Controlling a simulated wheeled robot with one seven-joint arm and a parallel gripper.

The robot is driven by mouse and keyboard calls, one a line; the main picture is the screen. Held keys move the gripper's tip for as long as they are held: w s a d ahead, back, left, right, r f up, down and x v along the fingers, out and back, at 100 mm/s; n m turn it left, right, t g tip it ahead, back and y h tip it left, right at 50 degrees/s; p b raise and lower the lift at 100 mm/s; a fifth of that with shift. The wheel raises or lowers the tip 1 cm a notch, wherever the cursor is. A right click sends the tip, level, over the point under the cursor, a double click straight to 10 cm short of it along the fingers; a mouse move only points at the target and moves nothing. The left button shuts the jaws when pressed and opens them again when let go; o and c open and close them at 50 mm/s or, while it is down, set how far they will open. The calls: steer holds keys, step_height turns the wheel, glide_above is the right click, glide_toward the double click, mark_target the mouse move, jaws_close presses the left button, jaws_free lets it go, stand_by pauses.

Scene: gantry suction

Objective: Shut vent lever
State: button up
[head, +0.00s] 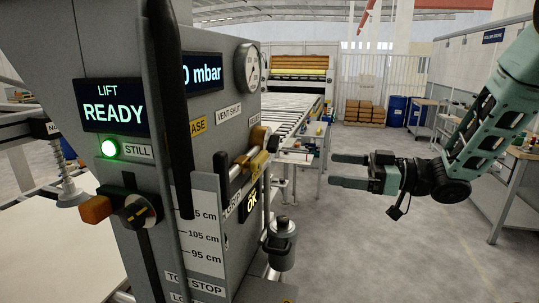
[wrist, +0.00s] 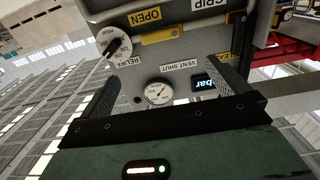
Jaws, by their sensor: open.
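The vent lever looks like the brass-yellow handle (head: 258,140) on a pipe valve on the side face of the grey machine column in the head view. In the wrist view a yellow bar (wrist: 165,36) shows beside the OPEN plate; it looks like the same lever. A VENT SHUT plate (head: 229,114) is on that face and also shows in the wrist view (wrist: 180,66). My gripper (head: 334,169) is open and empty, to the right of the lever and clear of it, its fingers pointing left towards the column. It also shows in the wrist view (wrist: 168,92).
The column carries a pressure gauge (head: 247,68), a READY display (head: 113,112) and a black vertical bar (head: 176,110). A metal canister (head: 281,243) hangs below the valve. A relief knob (wrist: 114,43) is near the yellow bar. A roller conveyor (head: 290,118) runs behind.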

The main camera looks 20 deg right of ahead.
mark_target(264, 160)
steer(key=p+x, duration=0.4)
steer(key=x, duration=1.1)
steer(key=shift+w+a+p, duration=0.15)
steer(key=shift+a+p, duration=0.1)
steer(key=shift+p, duration=0.15)
steer(key=shift+w+a+f, duration=0.1)
steer(key=shift+w+a, duration=0.15)
steer(key=shift+a, duration=0.15)
steer(key=c, duration=1.3)
steer(key=shift+o, duration=0.2)
